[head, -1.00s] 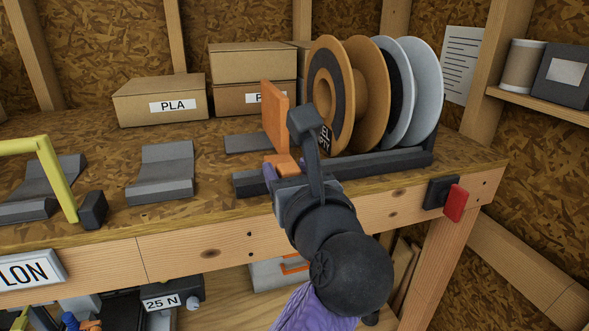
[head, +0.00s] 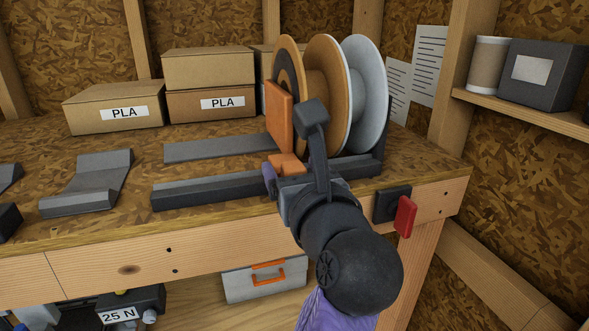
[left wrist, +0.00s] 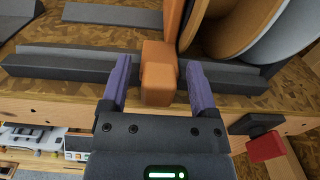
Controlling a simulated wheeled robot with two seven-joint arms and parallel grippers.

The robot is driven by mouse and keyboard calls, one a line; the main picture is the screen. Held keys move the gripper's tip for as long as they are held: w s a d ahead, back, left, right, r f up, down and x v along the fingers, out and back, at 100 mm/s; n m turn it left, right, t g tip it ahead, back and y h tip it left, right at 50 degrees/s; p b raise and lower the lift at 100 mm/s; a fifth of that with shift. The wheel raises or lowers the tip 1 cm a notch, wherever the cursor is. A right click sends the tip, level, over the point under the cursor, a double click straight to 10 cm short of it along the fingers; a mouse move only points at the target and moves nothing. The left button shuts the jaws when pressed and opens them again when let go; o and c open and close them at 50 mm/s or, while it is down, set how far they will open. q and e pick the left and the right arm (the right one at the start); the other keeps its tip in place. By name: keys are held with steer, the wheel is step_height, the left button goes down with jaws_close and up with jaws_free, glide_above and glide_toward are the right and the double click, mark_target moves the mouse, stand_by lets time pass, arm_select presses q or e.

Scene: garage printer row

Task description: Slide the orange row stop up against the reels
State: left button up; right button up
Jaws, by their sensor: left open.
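The orange row stop (head: 279,117) stands upright on the dark rail (head: 205,190), its plate just left of the reels. Its plate overlaps the nearest reel in the head view, and I cannot tell whether they touch. The reels, orange ones (head: 323,85) and a pale one (head: 367,95), stand upright in a row at the rail's right end. My left gripper (head: 286,178) is at the stop's front block. In the left wrist view its purple fingers (left wrist: 159,88) are apart on either side of the orange block (left wrist: 158,75), with gaps visible. My right gripper is not in view.
Cardboard boxes marked PLA (head: 113,105) stand at the back left. An empty grey cradle (head: 88,183) lies left of the rail. A red part on a black mount (head: 405,216) sits on the bench's front edge, right of my wrist. A shelf with a dark box (head: 545,75) is at right.

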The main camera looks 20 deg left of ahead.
arm_select(q)
steer(key=shift+r, duration=0.2)
step_height(320, 180, up, 10)
steer(key=shift+f, duration=0.2)
stand_by(0.3)
